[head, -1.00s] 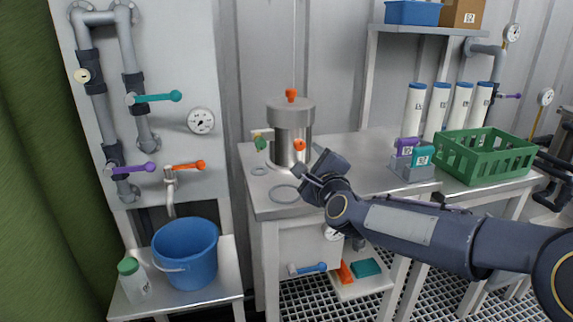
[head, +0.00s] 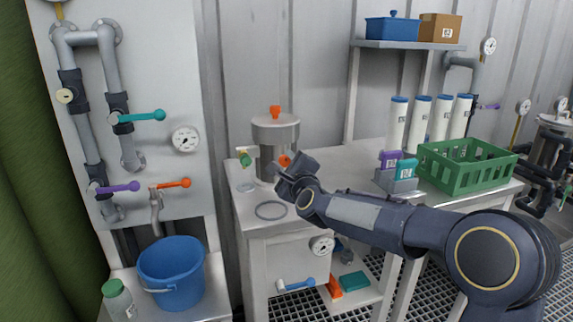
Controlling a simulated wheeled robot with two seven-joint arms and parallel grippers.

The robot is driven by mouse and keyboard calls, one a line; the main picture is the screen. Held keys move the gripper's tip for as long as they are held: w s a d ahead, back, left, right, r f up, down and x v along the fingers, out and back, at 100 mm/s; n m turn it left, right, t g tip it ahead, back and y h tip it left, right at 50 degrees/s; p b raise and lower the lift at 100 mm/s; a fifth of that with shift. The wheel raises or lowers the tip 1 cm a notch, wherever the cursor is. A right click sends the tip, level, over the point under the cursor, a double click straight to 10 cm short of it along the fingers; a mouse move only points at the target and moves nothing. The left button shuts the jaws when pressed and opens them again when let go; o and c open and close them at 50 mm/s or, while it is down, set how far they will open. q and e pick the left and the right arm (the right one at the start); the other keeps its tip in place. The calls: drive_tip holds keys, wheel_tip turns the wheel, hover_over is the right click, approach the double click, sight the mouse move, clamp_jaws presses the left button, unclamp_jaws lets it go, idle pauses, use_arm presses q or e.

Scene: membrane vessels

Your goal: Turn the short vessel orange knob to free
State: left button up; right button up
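The short vessel (head: 276,133) is a grey metal cylinder standing on the bench in the head view. An orange knob (head: 275,111) sits on its lid. A second orange knob (head: 285,160) is low on its front right side, and a green knob (head: 245,159) is at its left. My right gripper (head: 283,176) is just in front of and below the lower orange knob. Its fingers point up and left toward the vessel, and I cannot tell whether they touch the knob or how wide they are. My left gripper is not in view.
A grey ring (head: 271,210) lies on the bench (head: 243,215) in front of the vessel. A green crate (head: 463,172), a holder with purple and teal blocks (head: 398,183) and several white tubes (head: 419,122) stand to the right. A blue bucket (head: 171,272) stands lower left.

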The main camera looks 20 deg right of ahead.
drive_tip(key=c, duration=0.6)
drive_tip(key=shift+c, duration=0.2)
drive_tip(key=shift+n, duration=0.4)
drive_tip(key=n, duration=0.2)
drive_tip(key=shift+n, duration=0.3)
drive_tip(key=n, duration=0.3)
drive_tip(key=shift+n, duration=0.4)
drive_tip(key=n, duration=0.5)
drive_tip(key=shift+p, duration=0.3)
drive_tip(key=n+p, duration=0.1)
drive_tip(key=n, duration=0.4)
drive_tip(key=shift+f+n, duration=0.1)
drive_tip(key=shift+n, duration=0.3)
